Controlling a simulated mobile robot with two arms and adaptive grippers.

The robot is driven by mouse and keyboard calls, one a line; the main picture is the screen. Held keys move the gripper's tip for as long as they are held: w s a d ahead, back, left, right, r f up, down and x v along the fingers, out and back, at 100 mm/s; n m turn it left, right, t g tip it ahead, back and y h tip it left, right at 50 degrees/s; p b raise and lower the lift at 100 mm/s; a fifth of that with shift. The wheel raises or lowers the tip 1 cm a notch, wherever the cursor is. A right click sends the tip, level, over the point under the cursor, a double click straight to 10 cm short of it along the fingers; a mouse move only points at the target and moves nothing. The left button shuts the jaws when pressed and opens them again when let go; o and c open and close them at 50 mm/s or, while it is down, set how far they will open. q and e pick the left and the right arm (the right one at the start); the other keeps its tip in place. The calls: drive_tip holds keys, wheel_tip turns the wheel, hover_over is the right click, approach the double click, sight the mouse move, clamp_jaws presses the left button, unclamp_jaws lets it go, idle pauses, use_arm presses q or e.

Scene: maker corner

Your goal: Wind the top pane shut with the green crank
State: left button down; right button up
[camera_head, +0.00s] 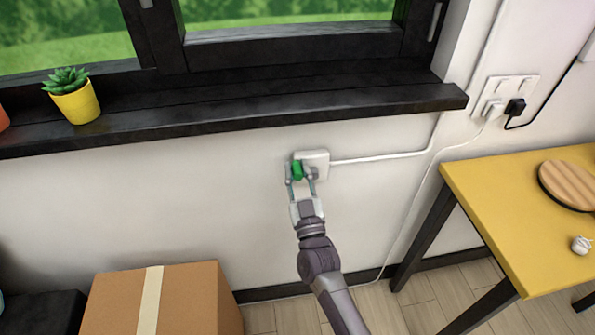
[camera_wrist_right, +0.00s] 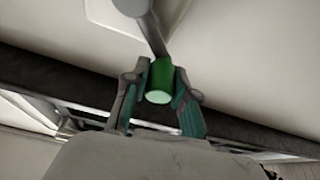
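The green crank knob (camera_head: 297,170) sits at a white wall box (camera_head: 316,161) below the window sill. My right gripper (camera_head: 301,178) is at the crank, with its fingers on either side of the green knob. In the right wrist view the green knob (camera_wrist_right: 159,82) is between the two fingertips (camera_wrist_right: 160,92), and a grey crank arm (camera_wrist_right: 150,30) runs up from it. The fingers appear closed against the knob's sides. The top pane is not in view; only the lower part of the dark window frame (camera_head: 160,35) shows. My left gripper is not in view.
A black sill (camera_head: 230,108) with a yellow succulent pot (camera_head: 78,103) juts out above the crank. A cardboard box (camera_head: 195,300) stands lower left. A yellow table (camera_head: 500,215) stands to the right.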

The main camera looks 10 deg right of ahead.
clamp_jaws()
drive_tip(key=shift+n, duration=0.3)
